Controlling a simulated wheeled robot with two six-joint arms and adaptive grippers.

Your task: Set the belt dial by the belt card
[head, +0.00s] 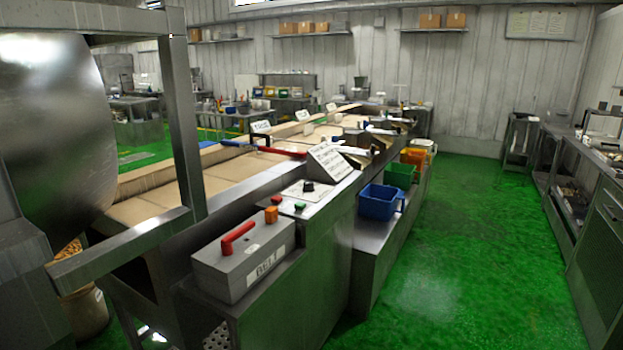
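The belt dial (308,187) is a small black knob on a pale plate on the sloping control panel beside the conveyor belt. Its pointer is too small to read. A white card (330,160) with lines of dark text stands tilted just behind the dial; I cannot read its words or tell for certain that it is the belt card. The tan belt (180,190) runs away from me. Neither of my grippers is in view.
A grey box (243,262) with a red lever (237,238) stands in front of the panel. A large steel drum (55,130) and its frame fill the left. Blue (378,202) and green bins (400,174) line the belt's right side. Green floor (450,250) is clear at right, before a side counter (590,180).

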